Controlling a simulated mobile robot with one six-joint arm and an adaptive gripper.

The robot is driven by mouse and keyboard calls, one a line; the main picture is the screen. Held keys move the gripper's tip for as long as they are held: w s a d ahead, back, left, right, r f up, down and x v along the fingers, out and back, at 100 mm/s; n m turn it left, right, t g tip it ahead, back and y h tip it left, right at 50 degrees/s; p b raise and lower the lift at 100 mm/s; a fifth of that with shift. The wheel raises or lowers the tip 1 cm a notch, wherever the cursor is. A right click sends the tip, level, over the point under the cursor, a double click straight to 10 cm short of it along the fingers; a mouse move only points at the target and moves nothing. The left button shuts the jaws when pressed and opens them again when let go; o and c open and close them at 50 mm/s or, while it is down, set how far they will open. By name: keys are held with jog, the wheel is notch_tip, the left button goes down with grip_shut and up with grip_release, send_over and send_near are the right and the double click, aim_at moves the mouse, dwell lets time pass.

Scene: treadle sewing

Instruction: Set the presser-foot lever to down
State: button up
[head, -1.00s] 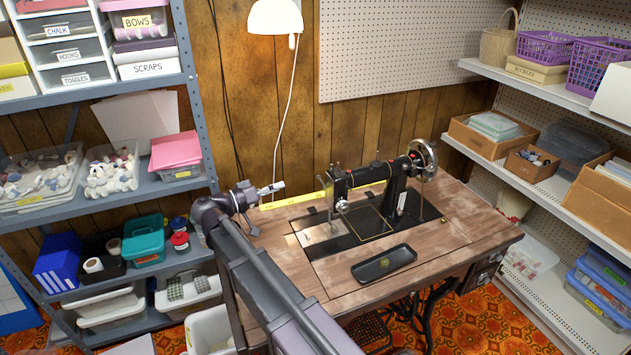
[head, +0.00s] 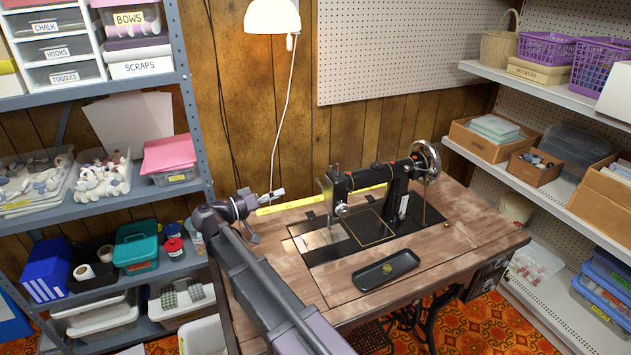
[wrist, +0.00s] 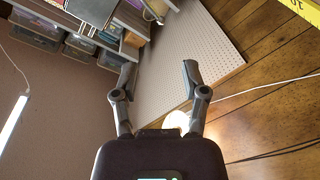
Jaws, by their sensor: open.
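The black sewing machine (head: 398,185) stands on the wooden treadle table (head: 330,285), its head and needle end toward the left. The presser-foot lever is too small to make out at this end. My gripper (head: 278,194) is left of the machine head, apart from it, over the table's back left part. In the wrist view, the two fingers of my gripper (wrist: 158,75) are spread apart with nothing between them. The wrist view shows the pegboard and shelf beyond the fingers, not the machine.
A yellow measuring strip (head: 320,201) runs along the table's back edge. A black oval tray (head: 362,277) lies at the front of the tabletop. A hanging lamp (head: 272,15) is above, behind the table. Loaded shelves stand at left and right.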

aim_at(317, 180)
jog(key=x, duration=1.3)
jog(key=shift+c, duration=0.2)
